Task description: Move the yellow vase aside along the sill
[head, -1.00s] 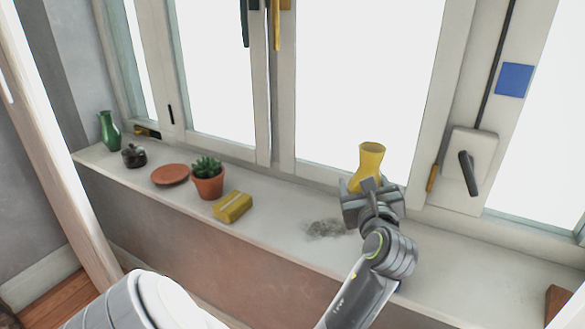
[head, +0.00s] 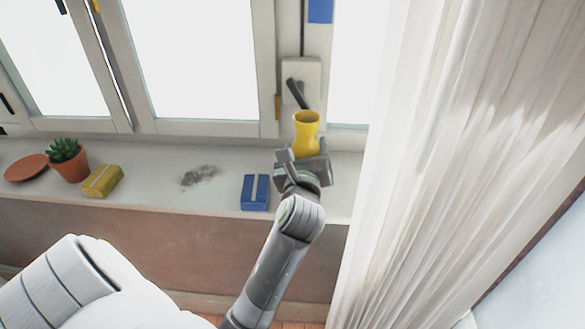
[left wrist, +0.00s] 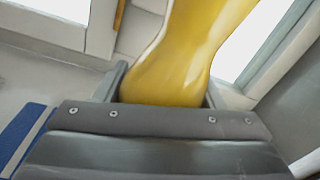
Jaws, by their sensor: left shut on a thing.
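The yellow vase (head: 306,133) is upright above the right part of the window sill (head: 228,160), in front of the window handle. My left gripper (head: 303,167) is shut on its lower body. In the left wrist view the vase (left wrist: 178,55) stands between the two fingers, and its base is hidden by the gripper. I cannot tell whether the vase touches the sill. My right gripper is not in view.
A blue box (head: 255,192) lies just left of my gripper. Left of it are a dark smudge (head: 199,176), a yellow box (head: 103,181), a potted succulent (head: 68,160) and a terracotta saucer (head: 27,167). The window handle (head: 299,94) is behind the vase. A white curtain (head: 440,170) hangs to the right.

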